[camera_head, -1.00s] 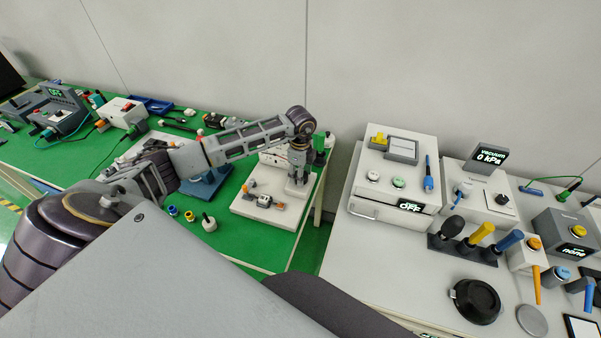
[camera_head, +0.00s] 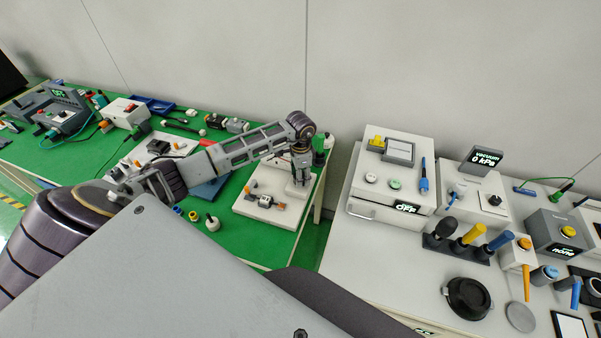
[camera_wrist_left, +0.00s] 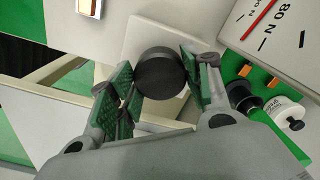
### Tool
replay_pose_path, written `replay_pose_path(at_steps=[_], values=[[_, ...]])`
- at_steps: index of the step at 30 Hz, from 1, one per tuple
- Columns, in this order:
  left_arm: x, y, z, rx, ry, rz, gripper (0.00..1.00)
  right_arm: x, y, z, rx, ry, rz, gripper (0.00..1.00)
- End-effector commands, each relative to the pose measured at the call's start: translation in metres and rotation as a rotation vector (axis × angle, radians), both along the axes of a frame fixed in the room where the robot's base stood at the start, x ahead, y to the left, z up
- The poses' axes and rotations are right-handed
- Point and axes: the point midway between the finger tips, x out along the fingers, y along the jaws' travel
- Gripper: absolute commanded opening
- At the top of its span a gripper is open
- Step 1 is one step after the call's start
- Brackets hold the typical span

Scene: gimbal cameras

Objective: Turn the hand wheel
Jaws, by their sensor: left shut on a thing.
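A dark round hand wheel (camera_wrist_left: 160,72) sits on a white plate in the left wrist view. My left gripper (camera_wrist_left: 156,88) has its green-padded fingers on both sides of the wheel and is shut on it. In the head view, my left arm reaches across from the left, and the left gripper (camera_head: 301,170) points down at the right end of a white board (camera_head: 262,213). The wheel itself is hidden there by the gripper. My right gripper is in neither view.
The board stands on a green-topped table (camera_head: 240,248) near its right edge. A green-and-black bottle-like item (camera_head: 319,155) stands close behind the gripper. A gap separates this table from a white table (camera_head: 365,268) with several devices. The wall is behind.

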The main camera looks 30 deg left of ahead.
Motion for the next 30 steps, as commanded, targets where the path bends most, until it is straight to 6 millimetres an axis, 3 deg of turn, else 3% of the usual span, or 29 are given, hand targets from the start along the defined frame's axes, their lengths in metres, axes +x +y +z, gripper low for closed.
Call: replay_pose_path(at_steps=[30], values=[[0.000, 0.000, 0.002, -0.001, -0.002, 0.335, 0.25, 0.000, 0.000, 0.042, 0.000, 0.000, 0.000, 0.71]])
